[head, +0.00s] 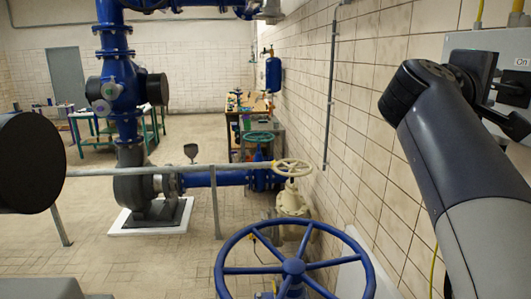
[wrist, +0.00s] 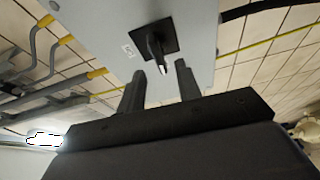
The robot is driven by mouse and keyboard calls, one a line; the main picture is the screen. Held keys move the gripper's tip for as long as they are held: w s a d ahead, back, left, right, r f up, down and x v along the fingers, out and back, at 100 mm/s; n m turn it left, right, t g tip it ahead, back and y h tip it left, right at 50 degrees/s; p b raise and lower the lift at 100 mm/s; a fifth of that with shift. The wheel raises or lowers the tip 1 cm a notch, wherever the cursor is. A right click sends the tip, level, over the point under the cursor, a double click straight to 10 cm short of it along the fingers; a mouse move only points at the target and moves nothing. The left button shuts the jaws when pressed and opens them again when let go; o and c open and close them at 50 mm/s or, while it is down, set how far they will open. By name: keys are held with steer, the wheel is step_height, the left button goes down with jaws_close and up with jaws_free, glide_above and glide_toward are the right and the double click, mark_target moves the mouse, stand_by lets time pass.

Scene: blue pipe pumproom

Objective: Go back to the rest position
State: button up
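My gripper (wrist: 159,68) is open, with its two dark fingers apart in the wrist view. A black switch handle (wrist: 156,47) on a square black plate stands out from a light grey box (wrist: 195,25). The handle's tip shows between the fingertips, with a gap on both sides. I cannot tell how deep it lies between them. In the head view my arm reaches up on the right to the grey box (head: 458,42) on the wall, which bears an "On" label (head: 522,62). My gripper is partly cut off there at the right edge.
A blue handwheel (head: 293,267) stands low in front, with a cream valve wheel (head: 292,168) behind it. A grey railing (head: 216,200) and a blue pump line (head: 215,178) lie beyond. The tiled wall (head: 375,95) runs close on the right.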

mark_target(498, 87)
steer(key=b+v, duration=0.2)
steer(key=v, duration=0.5)
steer(key=p+x, duration=0.4)
steer(key=x, duration=0.7)
steer(key=shift+d+r, duration=0.1)
steer(key=shift+d, duration=0.05)
steer(key=shift+f+m+h+b, duration=0.3)
steer(key=shift+m+h+b, duration=0.1)
steer(key=shift+m+b, duration=0.55)
steer(key=shift+r+m+h+b, duration=0.15)
steer(key=shift+m+h+b, duration=0.85)
steer(key=shift+m+b, duration=1.2)
steer(key=shift+m+p, duration=0.3)
steer(key=shift+m, duration=0.05)
